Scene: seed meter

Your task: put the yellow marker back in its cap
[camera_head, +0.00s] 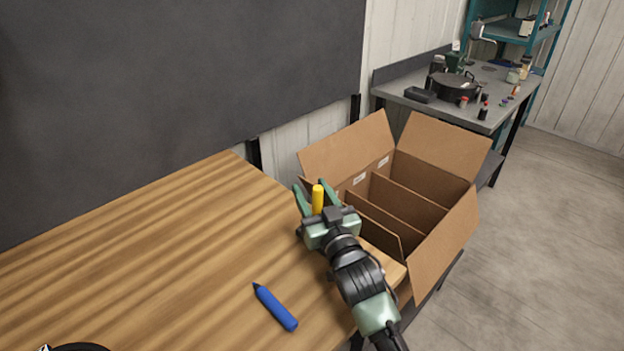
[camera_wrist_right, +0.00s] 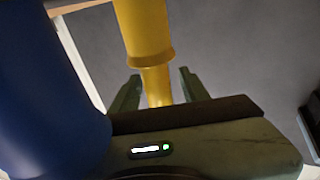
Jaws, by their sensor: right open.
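A yellow upright cylinder (camera_head: 317,200), which looks like the yellow marker or its cap, stands near the table's right edge. My right gripper (camera_head: 311,185) is open around it. In the right wrist view the yellow piece (camera_wrist_right: 145,30) has a raised collar and a narrower part, which lies between the two fingers (camera_wrist_right: 157,88) with a gap on each side. I cannot tell marker from cap, nor what its hidden lower end rests on. A blue marker (camera_head: 275,307) lies on the table nearer the front.
The wooden table (camera_head: 130,260) is mostly clear to the left. An open cardboard box (camera_head: 440,250) with dividers stands just right of my right gripper. A large blue shape (camera_wrist_right: 45,90) fills the left of the wrist view. A grey workbench (camera_head: 490,75) is further back.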

